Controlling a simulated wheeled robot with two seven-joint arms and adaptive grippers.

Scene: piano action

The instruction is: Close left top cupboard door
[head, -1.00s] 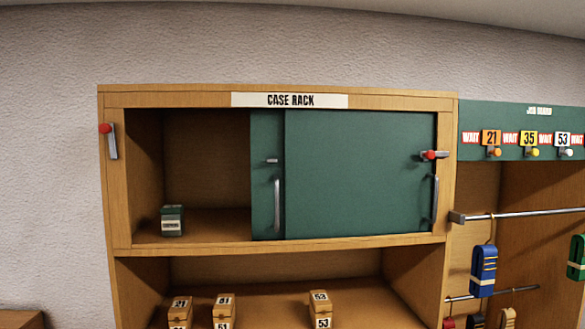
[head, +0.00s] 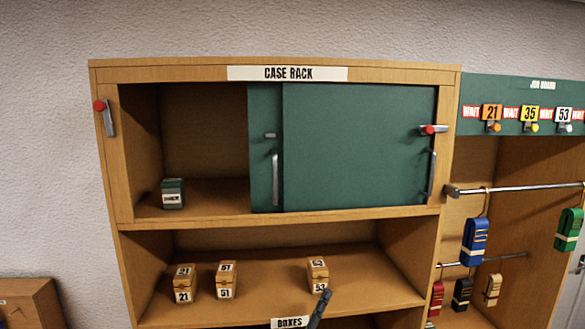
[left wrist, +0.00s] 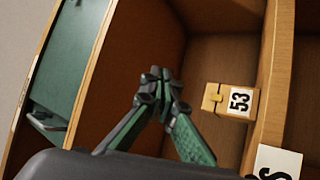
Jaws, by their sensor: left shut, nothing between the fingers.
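The top cupboard of the case rack has two green sliding doors. The left door (head: 264,150) sits slid to the right, mostly behind the right door (head: 360,150), so the left half of the cupboard is open. Its upright metal handle (head: 275,178) shows just left of the right door's edge. My left gripper (head: 325,296) shows as a dark tip in front of the lower shelf, below the doors. In the left wrist view its fingers (left wrist: 160,82) are shut and empty, apart from the green door panel (left wrist: 78,65). My right gripper is not in view.
A small green box (head: 173,193) stands in the open left half. Wooden boxes (head: 226,280) stand on the lower shelf; box 53 (left wrist: 232,101) is near my left fingers. Red-tipped latches sit at the left (head: 104,116) and right (head: 432,130). Rails with hanging tools (head: 474,241) are at right.

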